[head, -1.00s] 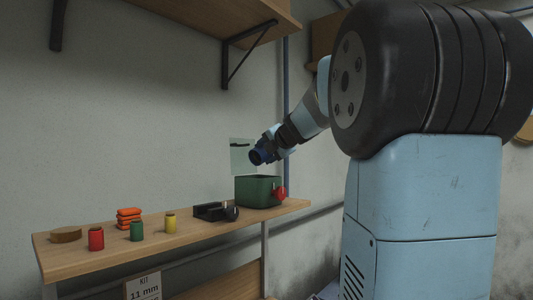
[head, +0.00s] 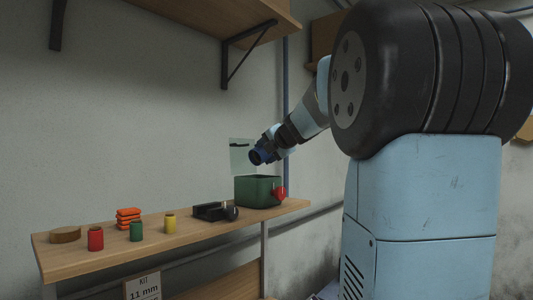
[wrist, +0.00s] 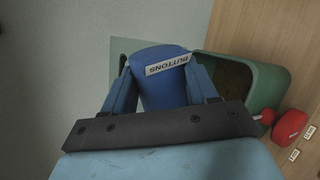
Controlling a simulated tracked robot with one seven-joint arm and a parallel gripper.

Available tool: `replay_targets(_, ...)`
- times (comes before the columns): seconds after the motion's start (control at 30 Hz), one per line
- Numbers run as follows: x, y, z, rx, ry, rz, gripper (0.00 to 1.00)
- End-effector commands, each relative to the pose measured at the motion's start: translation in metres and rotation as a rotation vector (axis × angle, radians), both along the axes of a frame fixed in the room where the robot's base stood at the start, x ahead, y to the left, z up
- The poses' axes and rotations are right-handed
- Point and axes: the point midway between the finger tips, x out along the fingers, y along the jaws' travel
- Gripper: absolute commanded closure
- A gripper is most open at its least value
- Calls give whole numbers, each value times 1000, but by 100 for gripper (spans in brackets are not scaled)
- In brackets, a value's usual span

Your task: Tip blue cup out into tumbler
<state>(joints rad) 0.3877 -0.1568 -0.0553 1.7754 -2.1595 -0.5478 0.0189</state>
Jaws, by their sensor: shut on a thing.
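The blue cup (head: 257,157) is held in the air by my gripper (head: 268,147), above the green open-topped box on the bench. The cup is tilted, with its end pointing down and left in the head view. In the wrist view the blue cup (wrist: 165,92) has a label reading BUTTONS and sits between the two blue fingers of my gripper (wrist: 162,80). The green box (head: 258,191), which seems to be the tumbler, has a red knob at its right side. It also shows in the wrist view (wrist: 272,82), partly hidden behind the cup and finger. The cup's contents are hidden.
A black device (head: 210,211) stands left of the box. Red (head: 95,239), green (head: 136,231) and yellow (head: 170,223) jars, orange stacked pieces (head: 128,217) and a round wooden disc (head: 65,235) stand further left. A shelf bracket (head: 240,50) hangs above.

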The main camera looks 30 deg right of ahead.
Motion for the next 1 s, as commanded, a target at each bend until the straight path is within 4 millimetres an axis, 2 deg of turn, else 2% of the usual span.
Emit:
replay_targets(0.47, 0, 0, 2, -1, -1, 0, 81)
replay_targets(1.0, 0, 0, 44, -2, -1, 0, 81)
